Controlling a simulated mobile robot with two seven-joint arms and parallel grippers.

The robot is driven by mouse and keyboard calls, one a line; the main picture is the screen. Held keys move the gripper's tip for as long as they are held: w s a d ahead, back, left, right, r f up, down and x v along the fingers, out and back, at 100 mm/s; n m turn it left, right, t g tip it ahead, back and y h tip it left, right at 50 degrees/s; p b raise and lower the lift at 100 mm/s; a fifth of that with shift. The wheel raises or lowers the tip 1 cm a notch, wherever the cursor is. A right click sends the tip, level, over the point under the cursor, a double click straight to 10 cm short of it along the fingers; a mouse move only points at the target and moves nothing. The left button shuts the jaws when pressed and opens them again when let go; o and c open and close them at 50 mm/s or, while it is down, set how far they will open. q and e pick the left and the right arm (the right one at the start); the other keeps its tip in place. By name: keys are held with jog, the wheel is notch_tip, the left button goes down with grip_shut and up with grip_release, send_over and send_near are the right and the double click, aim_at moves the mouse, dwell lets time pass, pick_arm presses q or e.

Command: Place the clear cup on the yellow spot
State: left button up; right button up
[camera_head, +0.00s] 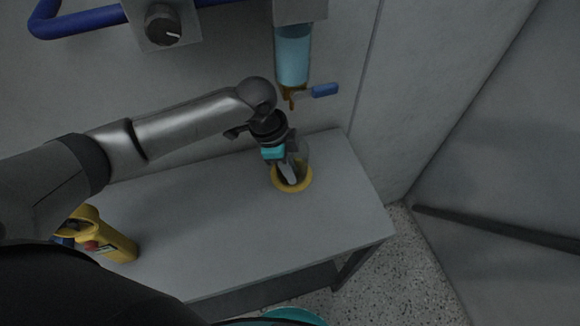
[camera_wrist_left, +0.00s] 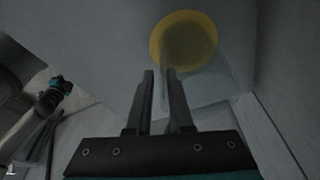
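The clear cup (camera_head: 303,158) is see-through and faint in the head view, at the yellow spot (camera_head: 306,184) on the grey bench. In the left wrist view, the cup (camera_wrist_left: 215,75) shows as a pale outline, its far end overlapping the yellow spot (camera_wrist_left: 157,42). The cup looks roughly upright; its exact contact with the bench is hard to see. My left gripper (camera_head: 290,170) reaches down at the cup. In the wrist view, the left gripper (camera_wrist_left: 159,73) has a narrow gap between its fingers, with one finger overlapping the cup's near side. My right gripper is out of view.
A dispenser with blue liquid (camera_head: 292,55) hangs on the wall above, with a blue-handled tap (camera_head: 325,90). A yellow tool (camera_head: 118,246) lies at the left of the bench (camera_head: 230,230). The bench's right end (camera_head: 375,205) is clear.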

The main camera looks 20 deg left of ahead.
pick_arm(q)
jog(key=shift+o, duration=0.8)
jog(key=p+v, duration=0.1)
jog(key=v, duration=0.5)
jog(key=s+a, duration=0.2)
jog(key=a, duration=0.9)
jog(key=shift+s+a+f, duration=0.25)
jog(key=shift+f, duration=0.1)
jog(key=o, duration=1.1)
